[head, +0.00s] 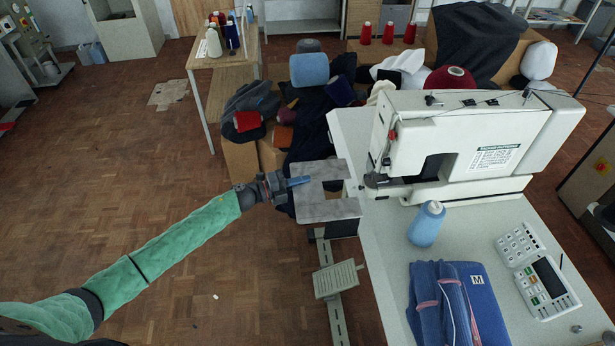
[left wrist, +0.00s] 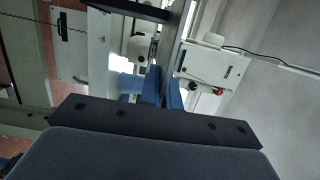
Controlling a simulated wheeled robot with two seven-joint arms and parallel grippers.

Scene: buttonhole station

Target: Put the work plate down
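The work plate (head: 318,208) is a grey, flat plate with a notch on its right side. It lies roughly level in the head view, off the left edge of the sewing table (head: 385,270) and left of the sewing machine (head: 470,135). My left gripper (head: 299,181) is at the plate's left side, its blue fingers closed on that edge. In the left wrist view the fingers (left wrist: 163,90) are close together, with the plate (left wrist: 172,40) edge-on between them. Whether the plate touches a support beneath it is hidden. My right gripper is not in view.
A blue thread cone (head: 426,224), folded blue cloth (head: 455,305) and a control panel (head: 540,272) are on the table. A pedal (head: 338,280) is below the plate. Boxes heaped with cloth and cones stand behind it.

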